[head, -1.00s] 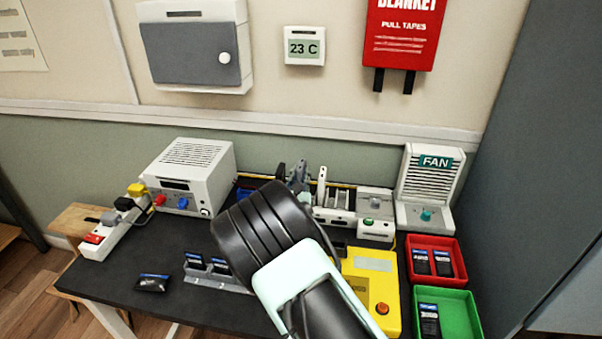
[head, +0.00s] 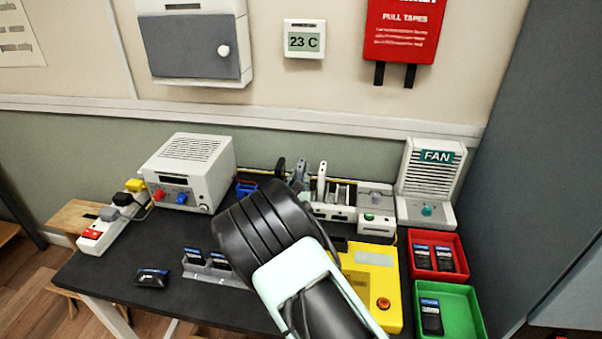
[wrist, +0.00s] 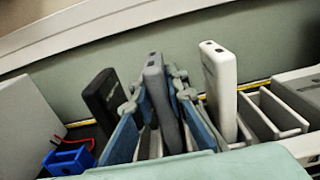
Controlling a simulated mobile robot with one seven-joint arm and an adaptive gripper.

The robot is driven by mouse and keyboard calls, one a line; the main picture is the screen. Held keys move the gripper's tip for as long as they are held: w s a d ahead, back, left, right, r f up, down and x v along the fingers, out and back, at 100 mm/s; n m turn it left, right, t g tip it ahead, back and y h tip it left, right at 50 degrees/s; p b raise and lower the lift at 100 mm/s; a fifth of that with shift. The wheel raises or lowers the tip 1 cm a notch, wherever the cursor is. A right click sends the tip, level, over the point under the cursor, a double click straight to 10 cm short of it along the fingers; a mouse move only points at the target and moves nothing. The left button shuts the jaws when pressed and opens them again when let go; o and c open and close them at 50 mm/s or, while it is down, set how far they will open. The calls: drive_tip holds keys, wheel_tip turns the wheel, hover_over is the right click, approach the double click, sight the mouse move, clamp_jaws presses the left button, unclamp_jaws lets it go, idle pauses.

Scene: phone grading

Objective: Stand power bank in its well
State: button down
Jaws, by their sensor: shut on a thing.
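A grey power bank (wrist: 158,100) stands nearly upright between the two blue-padded fingers of my gripper (wrist: 155,112) in the wrist view. The gripper is shut on it, above or in the pale slotted rack. Its lower end is hidden, so I cannot tell whether it sits in a well. In the head view, the power bank's top (head: 299,172) shows behind my arm. A white power bank (wrist: 219,88) stands in the rack to its right, apart from the gripper. A black one (wrist: 102,100) stands to its left. The rack's empty slots (wrist: 268,112) lie to the right of the white one.
A small blue holder (wrist: 68,160) lies left of the rack. A white power supply box (head: 190,170) stands farther left, and a fan unit (head: 432,185) right. A yellow box (head: 372,270), a red tray (head: 462,270) and a green tray (head: 465,325) occupy the front right.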

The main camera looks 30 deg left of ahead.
drive_tip(key=shift+f, duration=0.2)
drive_tip(key=c, duration=1.8)
unclamp_jaws()
